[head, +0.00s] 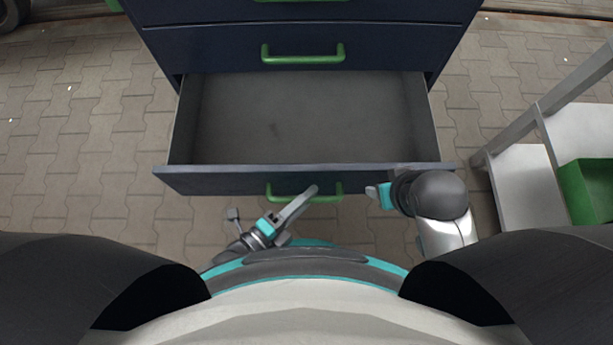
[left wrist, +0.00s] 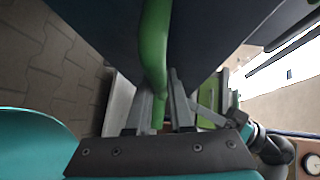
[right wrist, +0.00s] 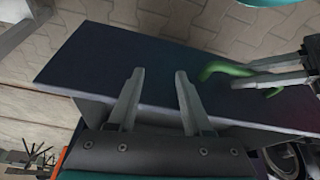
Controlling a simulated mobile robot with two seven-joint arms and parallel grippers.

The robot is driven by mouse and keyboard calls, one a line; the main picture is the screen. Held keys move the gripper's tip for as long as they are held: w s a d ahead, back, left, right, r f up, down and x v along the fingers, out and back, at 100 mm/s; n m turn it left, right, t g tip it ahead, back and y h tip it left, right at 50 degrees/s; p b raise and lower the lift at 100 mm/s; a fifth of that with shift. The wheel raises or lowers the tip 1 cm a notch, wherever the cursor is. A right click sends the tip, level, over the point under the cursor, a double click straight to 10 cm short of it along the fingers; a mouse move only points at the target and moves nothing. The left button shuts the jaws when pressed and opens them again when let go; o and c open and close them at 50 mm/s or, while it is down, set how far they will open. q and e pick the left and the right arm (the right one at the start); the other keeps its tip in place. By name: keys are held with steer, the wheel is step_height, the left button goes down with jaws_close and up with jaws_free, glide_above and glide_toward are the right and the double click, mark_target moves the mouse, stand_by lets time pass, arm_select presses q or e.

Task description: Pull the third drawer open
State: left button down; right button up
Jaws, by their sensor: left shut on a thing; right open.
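The dark blue drawer (head: 170,178) stands well open, and its grey inside is empty. Its green handle (head: 275,190) is on the front face and also shows in the left wrist view (left wrist: 154,45). My left gripper (head: 311,190) is shut on this handle; in the left wrist view its fingers (left wrist: 166,112) lie on both sides of the green bar. My right gripper (head: 371,191) is open at the right end of the drawer front. In the right wrist view its fingers (right wrist: 158,75) are apart over the dark front panel (right wrist: 110,65), with nothing between them.
Above the open drawer is a closed drawer (head: 200,45) with a green handle (head: 303,56). At the right stand grey-white steps with a rail (head: 570,85) and a green box (head: 587,190). Paved floor (head: 90,130) is free at the left.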

stand_by(0.3)
arm_select(q)
steer(key=c, duration=0.8)
jaws_free()
steer(key=shift+s+a, duration=0.1)
steer(key=shift+s+a, duration=0.2)
steer(key=shift+s, duration=0.05)
steer(key=p+v, duration=0.3)
steer(key=v, duration=1.1)
arm_select(e)
step_height(320, 180, down, 7)
steer(key=s+g, duration=0.1)
steer(key=shift+s, duration=0.4)
arm_select(q)
steer(key=shift+s+a+r, duration=0.1)
steer(key=shift+s+r, duration=0.05)
arm_select(e)
steer(key=shift+d+f, duration=0.1)
